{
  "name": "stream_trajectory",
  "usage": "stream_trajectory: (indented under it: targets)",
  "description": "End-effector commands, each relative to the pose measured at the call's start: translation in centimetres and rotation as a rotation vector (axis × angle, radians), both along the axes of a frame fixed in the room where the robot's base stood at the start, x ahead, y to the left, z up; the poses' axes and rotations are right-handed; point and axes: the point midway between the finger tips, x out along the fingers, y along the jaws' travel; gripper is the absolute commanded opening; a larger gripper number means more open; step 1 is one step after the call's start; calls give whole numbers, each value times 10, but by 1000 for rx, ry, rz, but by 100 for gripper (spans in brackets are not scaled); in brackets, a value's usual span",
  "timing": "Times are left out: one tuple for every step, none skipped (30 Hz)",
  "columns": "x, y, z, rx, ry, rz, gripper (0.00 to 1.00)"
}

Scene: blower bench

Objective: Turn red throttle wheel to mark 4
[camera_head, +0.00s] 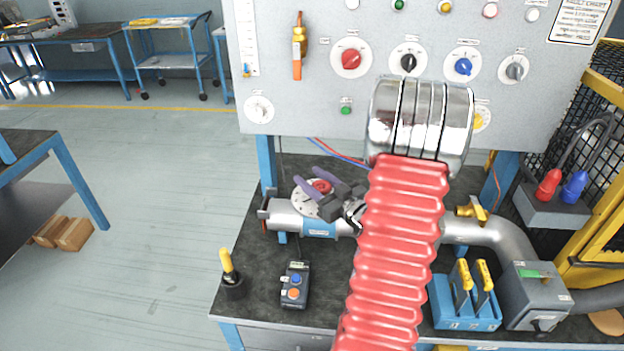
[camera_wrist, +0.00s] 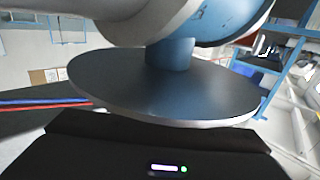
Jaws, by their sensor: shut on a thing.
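The red throttle wheel (camera_head: 321,186) sits on a round white dial plate (camera_head: 303,203) above the grey pipe (camera_head: 287,216). My gripper (camera_head: 307,177) reaches in from the right, its two purple-grey fingers on either side of the wheel and shut on it. The fingers and my arm cover part of the wheel and dial, and the marks are too small to read. In the wrist view a dark disc (camera_wrist: 160,85) on a blue stem is seen close up; the fingers and the red wheel do not show there.
The control panel (camera_head: 320,110) with knobs stands behind. A button box (camera_head: 295,285) and a yellow-handled tool in a cup (camera_head: 232,285) stand in front, left of my arm. Yellow-handled levers (camera_head: 464,311) and a brass valve (camera_head: 470,211) are to the right.

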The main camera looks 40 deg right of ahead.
Motion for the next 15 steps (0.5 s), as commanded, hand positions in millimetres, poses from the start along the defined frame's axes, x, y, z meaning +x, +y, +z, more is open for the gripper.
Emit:
stream_trajectory:
  targets:
    - [0, 0, 0, 0, 0, 0, 26]
    - [0, 0, 0, 0, 0, 0, 24]
    - [0, 0, 0, 0, 0, 0, 21]
    - [0, 0, 0, 0, 0, 0, 21]
    - [0, 0, 0, 0, 0, 0, 21]
    - [0, 0, 0, 0, 0, -1, 21]
    - [0, 0, 0, 0, 0, -3, 21]
    - [0, 0, 0, 0, 0, -6, 21]
    - [0, 0, 0, 0, -1, -13, 21]
    - [0, -1, 0, 0, -1, -19, 21]
    - [0, -1, 0, 0, -1, -26, 21]
    - [0, -1, 0, 0, -2, -39, 21]
    - [0, -1, 0, 1, -2, -49, 21]
    - [0, -2, 0, 1, -2, -60, 21]
    - [0, -2, 0, 1, -1, -75, 21]
